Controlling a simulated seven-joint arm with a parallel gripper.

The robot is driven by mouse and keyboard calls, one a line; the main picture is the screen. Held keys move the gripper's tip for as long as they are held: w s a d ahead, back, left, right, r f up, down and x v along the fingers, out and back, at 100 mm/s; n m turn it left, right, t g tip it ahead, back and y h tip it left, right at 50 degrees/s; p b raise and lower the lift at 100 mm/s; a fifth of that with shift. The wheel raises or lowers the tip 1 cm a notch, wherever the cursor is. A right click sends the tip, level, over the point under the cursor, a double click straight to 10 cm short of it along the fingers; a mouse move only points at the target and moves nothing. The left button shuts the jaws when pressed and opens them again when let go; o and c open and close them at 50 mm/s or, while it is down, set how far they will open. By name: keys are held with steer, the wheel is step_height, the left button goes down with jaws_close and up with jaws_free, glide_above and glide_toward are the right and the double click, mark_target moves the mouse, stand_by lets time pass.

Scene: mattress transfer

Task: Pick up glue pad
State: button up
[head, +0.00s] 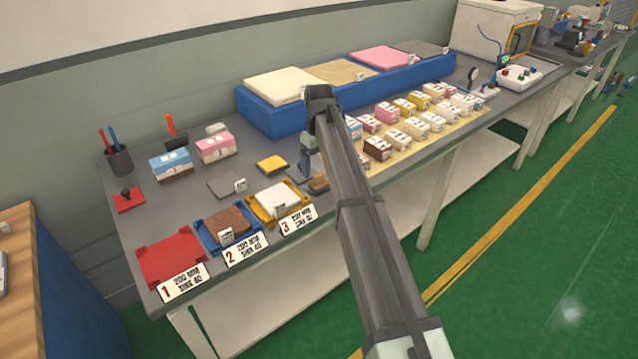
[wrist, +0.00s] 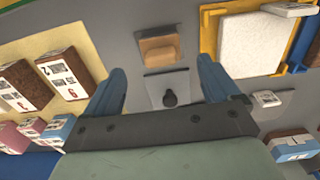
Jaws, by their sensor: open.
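My gripper (head: 309,160) points down over the bench, partly behind my arm in the head view. In the wrist view my gripper (wrist: 163,82) is open, its two blue fingers wide apart with nothing held. A small tan-brown block (wrist: 158,49) with a raised top lies just beyond the fingertips; it also shows near the bench's front edge (head: 318,184). A flat yellow pad (head: 272,163) lies left of the gripper. No label shows which of these is the glue pad.
A yellow tray with a white pad (wrist: 206,45) stands close to the right finger. Small labelled mattresses (head: 415,128) stand on a tan mat. A blue platform (head: 262,117) is behind, and a red tray (head: 168,258) is at the left end.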

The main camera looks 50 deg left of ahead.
mark_target(319, 174)
steer(key=shift+s+d+f, duration=0.1)
steer(key=shift+f, duration=2.85)
steer(key=shift+c, duration=0.3)
steer(key=c, duration=1.1)
